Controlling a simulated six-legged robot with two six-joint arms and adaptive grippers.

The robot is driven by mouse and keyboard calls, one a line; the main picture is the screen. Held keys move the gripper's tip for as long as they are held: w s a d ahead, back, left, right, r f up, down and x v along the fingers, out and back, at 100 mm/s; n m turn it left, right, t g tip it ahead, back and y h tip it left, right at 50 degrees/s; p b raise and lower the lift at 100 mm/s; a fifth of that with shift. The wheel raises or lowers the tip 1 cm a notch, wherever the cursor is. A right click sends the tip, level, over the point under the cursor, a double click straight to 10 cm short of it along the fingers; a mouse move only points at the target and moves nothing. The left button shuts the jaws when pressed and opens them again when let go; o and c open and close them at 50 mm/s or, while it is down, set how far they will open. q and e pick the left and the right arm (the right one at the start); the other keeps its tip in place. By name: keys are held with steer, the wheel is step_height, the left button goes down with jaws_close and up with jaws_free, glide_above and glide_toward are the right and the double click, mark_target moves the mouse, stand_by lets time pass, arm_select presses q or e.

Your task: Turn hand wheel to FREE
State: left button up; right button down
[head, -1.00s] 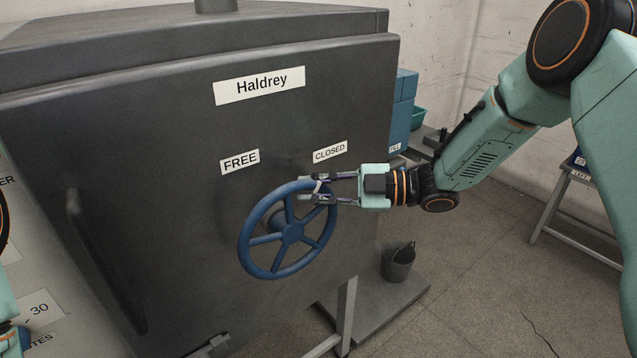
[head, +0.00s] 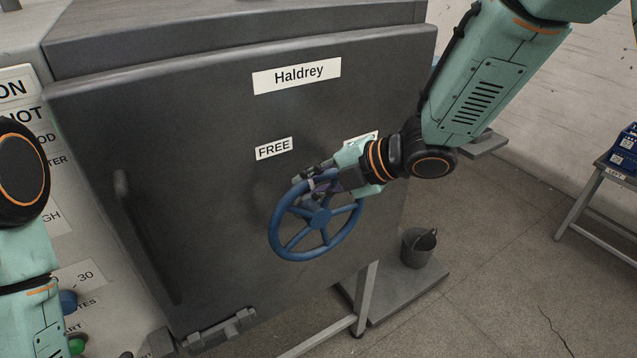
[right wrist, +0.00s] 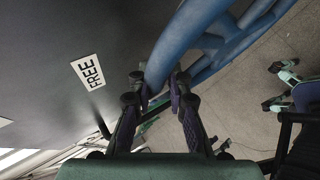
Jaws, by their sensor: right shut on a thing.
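The blue spoked hand wheel (head: 283,243) is on the front of the dark grey door. My right gripper (head: 318,181) is shut on its rim at the top, with a pale mark on the rim beside the fingers. The FREE label (head: 273,148) is above and left of the fingers. The CLOSED label (head: 362,138) is up to the right, mostly hidden by my gripper. In the right wrist view the fingers (right wrist: 162,85) sit on both sides of the blue rim (right wrist: 185,35), with the FREE label (right wrist: 89,71) to the left. My left gripper is not in view.
The grey door (head: 210,160) has a long vertical handle (head: 148,235) on its left and a Haldrey plate (head: 297,75) above the wheel. A dark bucket (head: 418,250) stands on a low platform (head: 400,290) at the right. A table (head: 610,190) is farther right.

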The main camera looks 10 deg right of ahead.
steer(key=shift+s+a+f, duration=0.1)
steer(key=shift+a+f, duration=0.05)
steer(key=shift+a, duration=0.1)
steer(key=shift+h, duration=0.3)
steer(key=c, duration=1.7)
jaws_free()
steer(key=o, duration=0.4)
steer(key=shift+a, duration=0.1)
steer(key=shift+o, duration=0.2)
